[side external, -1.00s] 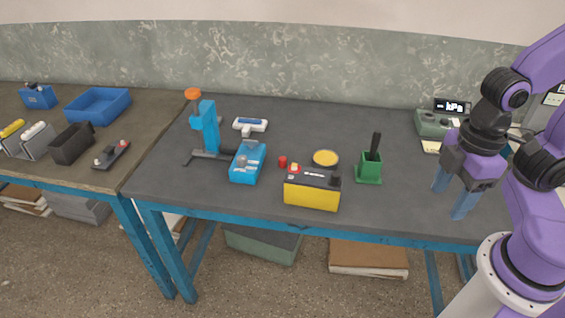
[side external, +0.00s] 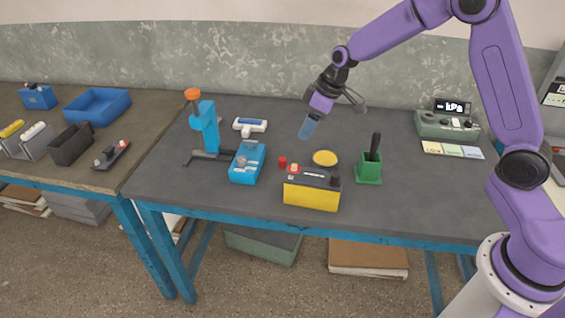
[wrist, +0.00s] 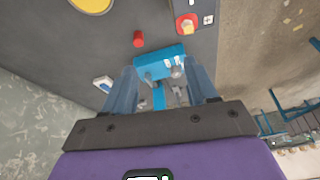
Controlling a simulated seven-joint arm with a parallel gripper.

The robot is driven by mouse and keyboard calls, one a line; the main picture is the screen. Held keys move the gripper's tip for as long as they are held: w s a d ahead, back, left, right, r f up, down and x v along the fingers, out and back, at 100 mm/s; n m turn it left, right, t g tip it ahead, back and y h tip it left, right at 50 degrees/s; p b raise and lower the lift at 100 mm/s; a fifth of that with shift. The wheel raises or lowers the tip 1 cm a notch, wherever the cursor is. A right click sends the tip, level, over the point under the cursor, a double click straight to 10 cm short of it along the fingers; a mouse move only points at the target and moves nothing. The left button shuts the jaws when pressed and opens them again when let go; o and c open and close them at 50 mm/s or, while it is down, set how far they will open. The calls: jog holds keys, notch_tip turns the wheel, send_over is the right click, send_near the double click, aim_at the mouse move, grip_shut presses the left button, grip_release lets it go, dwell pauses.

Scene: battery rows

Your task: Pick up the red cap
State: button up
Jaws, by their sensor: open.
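The small red cap (side external: 282,161) stands on the dark tabletop between the blue battery (side external: 247,163) and the yellow battery (side external: 312,193). In the wrist view the red cap (wrist: 138,39) shows above the fingers, left of the blue battery (wrist: 160,61). My gripper (side external: 307,128) is in the air above the table, up and right of the cap in the side view. In the wrist view its two blue fingers (wrist: 163,82) are apart with nothing held between them. The yellow battery has a red part (side external: 294,168) on its top.
A yellow round dish (side external: 325,158) lies right of the cap, with a green holder (side external: 369,170) beyond. A blue stand with an orange top (side external: 204,128) and a white-and-blue tool (side external: 250,126) are to the left.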

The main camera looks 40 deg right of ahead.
jog(key=w+d+f, duration=0.2)
jog(key=w+d, duration=0.2)
send_over(284, 159)
jog(key=s+d, duration=0.2)
jog(key=shift+m+t, duration=0.3)
jog(key=shift+m, duration=0.1)
notch_tip(284, 159, down, 11)
jog(key=shift+r, duration=0.15)
jog(key=shift+a+x, duration=0.2)
jog(key=shift+x, duration=1.25)
jog(key=shift+a+x, duration=0.15)
jog(key=shift+x, duration=1.25)
jog(key=shift+w+r, duration=0.1)
jog(key=shift+r, duration=0.05)
jog(key=shift+c, duration=0.4)
grip_shut()
